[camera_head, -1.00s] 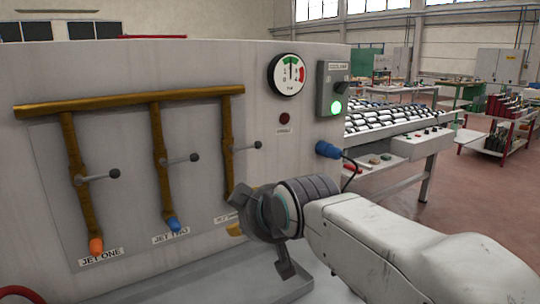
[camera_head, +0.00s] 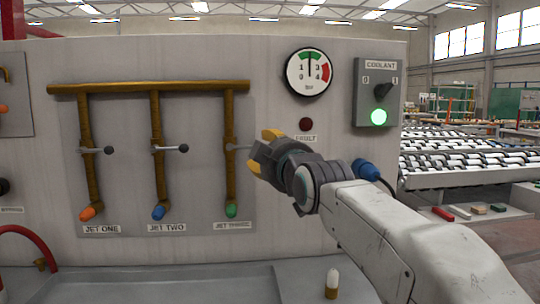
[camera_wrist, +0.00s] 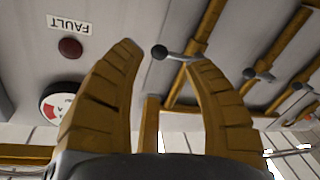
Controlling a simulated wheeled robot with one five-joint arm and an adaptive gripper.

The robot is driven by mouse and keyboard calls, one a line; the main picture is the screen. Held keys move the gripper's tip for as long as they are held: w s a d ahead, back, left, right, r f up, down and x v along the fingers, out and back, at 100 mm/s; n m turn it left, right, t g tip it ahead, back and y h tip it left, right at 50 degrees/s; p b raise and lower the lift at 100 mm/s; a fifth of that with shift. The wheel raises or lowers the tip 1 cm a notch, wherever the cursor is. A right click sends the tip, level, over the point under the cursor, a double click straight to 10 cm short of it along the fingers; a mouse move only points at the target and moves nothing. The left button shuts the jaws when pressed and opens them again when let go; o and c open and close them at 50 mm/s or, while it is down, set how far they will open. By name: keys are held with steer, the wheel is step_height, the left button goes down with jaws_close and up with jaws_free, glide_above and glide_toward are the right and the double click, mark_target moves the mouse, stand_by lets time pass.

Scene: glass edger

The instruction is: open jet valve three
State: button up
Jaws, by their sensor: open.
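The jet three pipe (camera_head: 231,165) is brass, with a green nozzle (camera_head: 231,210) above the label JET THREE (camera_head: 233,225). Its lever (camera_head: 240,147) sticks out sideways to the right, and my gripper hides its end in the head view. In the wrist view, the lever's dark ball knob (camera_wrist: 159,52) shows in the gap between the fingertips (camera_wrist: 165,56). Whether the fingers touch it, I cannot tell.
The jet one lever (camera_head: 98,150) and jet two lever (camera_head: 172,149) also point right. A gauge (camera_head: 309,72), a fault lamp (camera_head: 306,124), a coolant switch box (camera_head: 378,92) with a green light and a blue connector (camera_head: 366,170) are near my arm. A trough (camera_head: 180,285) runs below.

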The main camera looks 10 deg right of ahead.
mark_target(246, 147)
steer(key=shift+w+a, duration=0.25)
steer(key=shift+w, duration=0.95)
steer(key=shift+w+a, duration=0.25)
steer(key=shift+w, duration=0.9)
steer(key=shift+w+a, duration=0.25)
steer(key=shift+w, duration=0.95)
jaws_close()
